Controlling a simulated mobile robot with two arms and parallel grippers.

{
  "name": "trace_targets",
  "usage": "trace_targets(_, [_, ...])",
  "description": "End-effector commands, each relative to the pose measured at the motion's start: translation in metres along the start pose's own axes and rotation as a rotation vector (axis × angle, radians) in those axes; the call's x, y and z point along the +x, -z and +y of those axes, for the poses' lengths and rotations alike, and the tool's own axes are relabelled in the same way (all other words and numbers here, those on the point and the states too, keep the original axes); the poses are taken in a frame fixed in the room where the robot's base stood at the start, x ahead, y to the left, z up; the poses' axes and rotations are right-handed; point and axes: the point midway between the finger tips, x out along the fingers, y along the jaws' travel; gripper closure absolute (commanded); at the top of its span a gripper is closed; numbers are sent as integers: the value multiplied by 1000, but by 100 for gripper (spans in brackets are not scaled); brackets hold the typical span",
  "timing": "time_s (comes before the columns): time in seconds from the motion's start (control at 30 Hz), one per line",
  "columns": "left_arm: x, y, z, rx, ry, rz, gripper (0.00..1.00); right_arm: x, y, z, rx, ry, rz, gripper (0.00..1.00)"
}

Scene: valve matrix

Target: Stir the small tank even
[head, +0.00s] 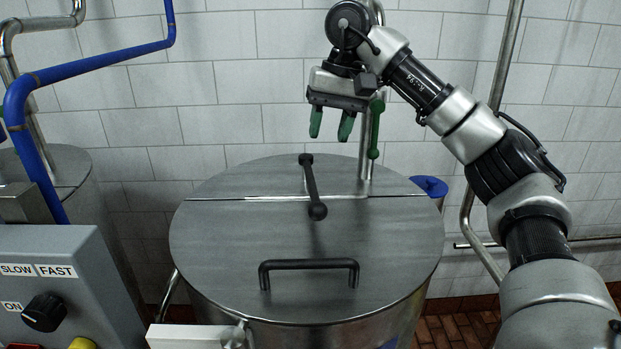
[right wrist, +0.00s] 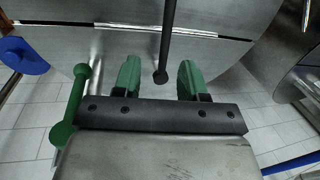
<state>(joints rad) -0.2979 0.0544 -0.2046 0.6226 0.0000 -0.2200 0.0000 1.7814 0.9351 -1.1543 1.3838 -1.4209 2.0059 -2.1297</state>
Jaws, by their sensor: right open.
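The round steel tank (head: 205,255) stands in the middle of the head view under a two-part flat lid. A black bar handle (head: 311,186) with a knob at each end lies across the lid seam; it also shows in the right wrist view (right wrist: 168,35). A black D-shaped handle (head: 309,264) sits on the front lid part. My right gripper (head: 331,128) is open and empty, above the back of the lid. In the right wrist view the bar's knob appears between its green fingers (right wrist: 159,82), apart from them. My left gripper is not in view.
A green lever (head: 375,128) on an upright pipe is close beside my right gripper. A blue part (head: 430,186) is at the lid's right edge. A grey control box (head: 70,290) with a black knob (head: 44,312), a blue pipe (head: 95,62) and another tank (head: 70,170) are at left.

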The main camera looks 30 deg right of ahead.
Motion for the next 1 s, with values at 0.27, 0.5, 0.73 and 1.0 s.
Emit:
trace_targets(0.27, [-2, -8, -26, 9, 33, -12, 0, 51, 0, 0, -2, -3, -3, 58])
trace_targets(0.5, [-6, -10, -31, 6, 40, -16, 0, 86, 0, -1, -2, -1, -1, 58])
trace_targets(0.73, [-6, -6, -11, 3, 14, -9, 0, 96, 0, -1, -3, 1, 0, 58])
trace_targets(1.0, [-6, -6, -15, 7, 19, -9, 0, 96, 0, -1, -3, 0, 0, 70])
